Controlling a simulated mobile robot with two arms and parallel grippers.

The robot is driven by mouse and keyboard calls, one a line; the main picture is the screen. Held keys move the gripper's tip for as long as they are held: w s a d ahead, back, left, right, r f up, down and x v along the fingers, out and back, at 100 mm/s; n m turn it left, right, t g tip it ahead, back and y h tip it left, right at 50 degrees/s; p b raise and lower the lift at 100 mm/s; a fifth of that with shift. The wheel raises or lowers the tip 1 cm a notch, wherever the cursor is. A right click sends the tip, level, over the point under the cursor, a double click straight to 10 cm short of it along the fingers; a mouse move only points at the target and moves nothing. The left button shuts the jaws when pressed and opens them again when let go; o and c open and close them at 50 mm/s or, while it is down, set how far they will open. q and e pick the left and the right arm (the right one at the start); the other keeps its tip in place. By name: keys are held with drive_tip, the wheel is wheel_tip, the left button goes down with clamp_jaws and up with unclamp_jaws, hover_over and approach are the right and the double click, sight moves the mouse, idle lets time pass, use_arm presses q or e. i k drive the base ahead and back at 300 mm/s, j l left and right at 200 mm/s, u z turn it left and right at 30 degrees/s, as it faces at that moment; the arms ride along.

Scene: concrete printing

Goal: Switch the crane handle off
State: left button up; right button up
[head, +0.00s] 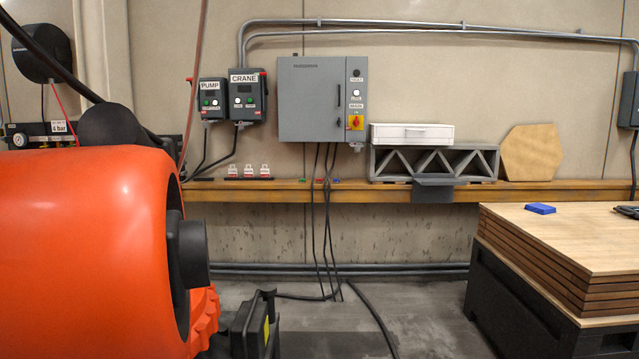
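The crane box (241,113), a dark grey control box labelled CRANE, is on the back wall left of centre. It has a small display, green and white buttons and a red part at its upper right edge, which may be its handle. The handle's position is too small to tell. The pump box (209,113), labelled PUMP, hangs just left of it. A grey cabinet (312,100) to the right carries a red rotary switch on a yellow plate (355,122). Neither of my grippers shows in the head view.
A large orange machine (90,250) fills the lower left foreground. A wooden ledge (290,190) runs below the boxes, with several red-and-white padlock-like items (249,171). A stack of wooden boards (560,240) stands at right. Cables cross the open floor (420,310) between.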

sight(264, 74)
drive_tip(key=i+l+z, duration=0.1)
drive_tip(key=i+z, duration=0.25)
drive_tip(key=i, duration=0.35)
drive_tip(key=i+z, duration=0.35)
drive_tip(key=i, duration=0.3)
drive_tip(key=i+u, duration=0.2)
drive_tip(key=i, duration=0.35)
drive_tip(key=i+u, duration=0.2)
drive_tip(key=i, duration=0.35)
drive_tip(key=i+l+u, duration=0.15)
drive_tip(key=i, duration=0.4)
drive_tip(key=i+l+u, duration=0.2)
drive_tip(key=i, duration=0.3)
